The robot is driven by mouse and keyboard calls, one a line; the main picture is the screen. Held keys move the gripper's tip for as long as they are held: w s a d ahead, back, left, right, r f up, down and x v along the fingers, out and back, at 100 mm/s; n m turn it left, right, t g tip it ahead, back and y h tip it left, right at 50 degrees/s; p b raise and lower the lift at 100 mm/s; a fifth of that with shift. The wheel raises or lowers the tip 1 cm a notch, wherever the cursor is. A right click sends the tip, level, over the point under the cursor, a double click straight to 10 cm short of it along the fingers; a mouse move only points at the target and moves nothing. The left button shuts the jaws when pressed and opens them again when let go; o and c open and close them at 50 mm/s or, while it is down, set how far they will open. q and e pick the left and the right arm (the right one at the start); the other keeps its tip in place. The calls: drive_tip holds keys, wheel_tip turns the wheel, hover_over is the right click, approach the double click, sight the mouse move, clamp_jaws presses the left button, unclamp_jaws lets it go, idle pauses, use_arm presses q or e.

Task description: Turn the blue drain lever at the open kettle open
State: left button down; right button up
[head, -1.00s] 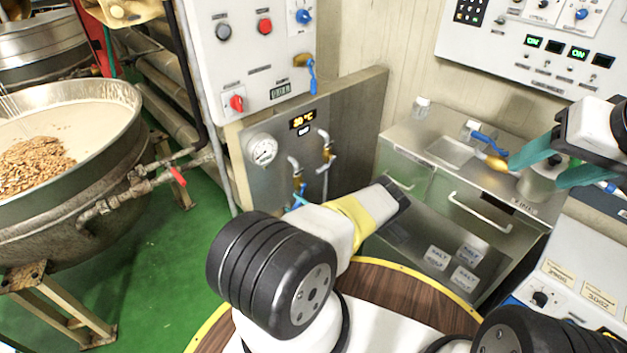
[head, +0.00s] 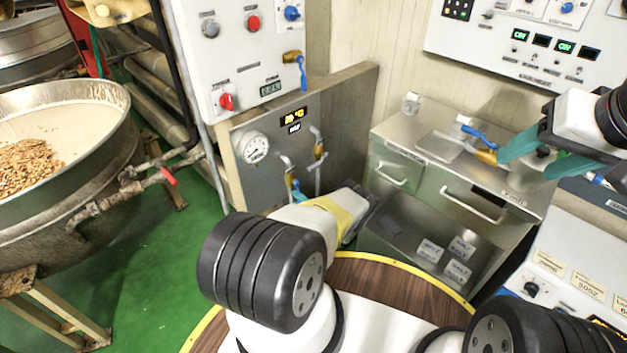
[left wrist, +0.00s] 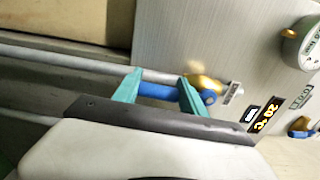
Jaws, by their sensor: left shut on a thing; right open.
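A blue lever (left wrist: 160,90) on a brass valve (left wrist: 205,85) lies between the teal fingers of my left gripper (left wrist: 158,89), which is shut on it beside a grey metal panel. In the head view my left arm hides most of that gripper; a bit of blue and teal shows at the panel's lower left. The open kettle (head: 118,165), with a pale mass and brown nuts, stands at the left; a red handle (head: 168,176) is on its pipe. My right gripper (head: 530,160) is open at the right, close to another brass valve with a blue lever (head: 480,136).
The grey panel (head: 340,110) carries a round gauge (head: 255,147), a lit display (head: 293,115) and pipes. A white control box (head: 235,60) hangs above it. A steel counter (head: 400,130) with drawers is at the right. Green floor (head: 160,270) lies clear beside the kettle.

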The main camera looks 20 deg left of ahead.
use_arm(q)
drive_tip(key=shift+w+d+n, duration=0.15)
drive_tip(key=shift+n, duration=0.15)
drive_tip(key=c, duration=0.6)
unclamp_jaws()
drive_tip(key=shift+c, duration=0.2)
drive_tip(key=v, duration=0.7)
drive_tip(key=shift+d, duration=0.35)
